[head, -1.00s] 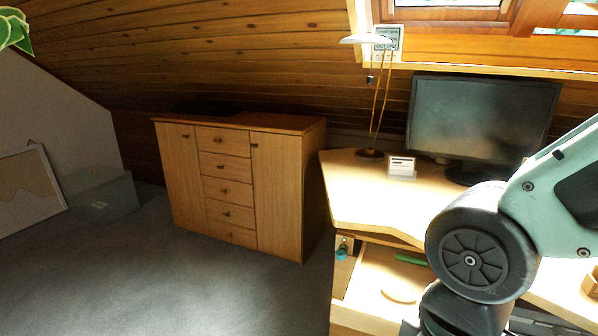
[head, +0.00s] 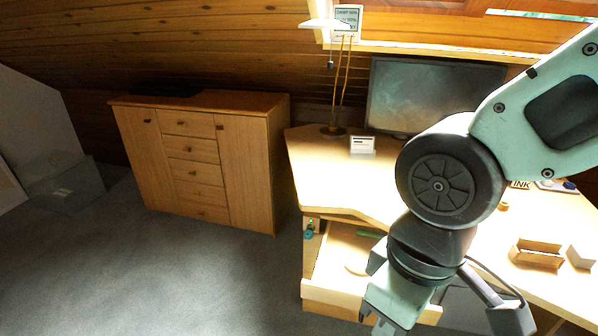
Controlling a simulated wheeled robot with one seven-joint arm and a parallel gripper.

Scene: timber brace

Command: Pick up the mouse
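I cannot pick out a mouse in the head view; my arm covers part of the desk (head: 320,170). My gripper (head: 382,326) is at the bottom of the picture, pointing down in front of the open drawer (head: 335,292). Its fingers are cut off by the lower edge, so I cannot see whether they are open or hold anything.
A monitor (head: 415,92), a lamp (head: 334,130) and a white card holder (head: 362,145) stand on the desk. A small wooden box (head: 537,258) is at the right. A wooden cabinet (head: 195,165) stands left of the desk. The grey floor (head: 130,270) is open.

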